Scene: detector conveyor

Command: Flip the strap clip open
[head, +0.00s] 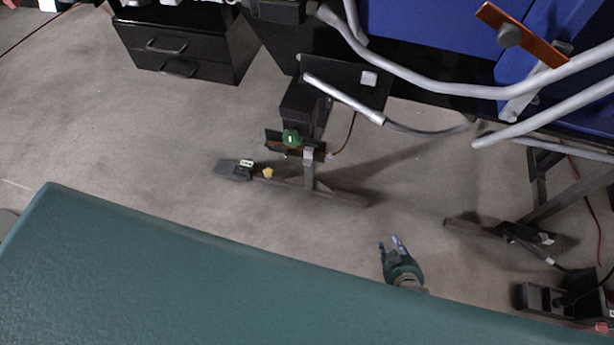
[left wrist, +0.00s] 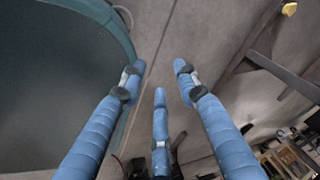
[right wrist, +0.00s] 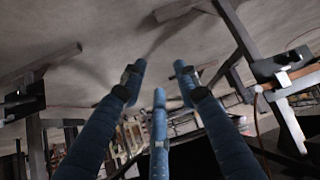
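An orange strip (head: 545,52) with a dark round knob (head: 509,36) lies against the blue machine at the upper right of the head view. It may be the strap clip, but I cannot tell for sure, nor whether it is open. An orange bar (right wrist: 297,76) also shows at the right of the right wrist view. My right gripper (head: 390,243) is low in the head view, over the floor and well apart from the strip. Its blue fingers are spread and empty in the right wrist view (right wrist: 159,75). My left gripper (left wrist: 160,78) is also spread and empty, outside the head view.
The blue machine (head: 420,28) fills the upper right, with grey tubes (head: 440,88) along its front. A black drawer unit (head: 180,45) stands at the upper left. A metal stand (head: 335,195) with a green knob (head: 291,138) is mid-view. Concrete floor (head: 120,140) is clear at left.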

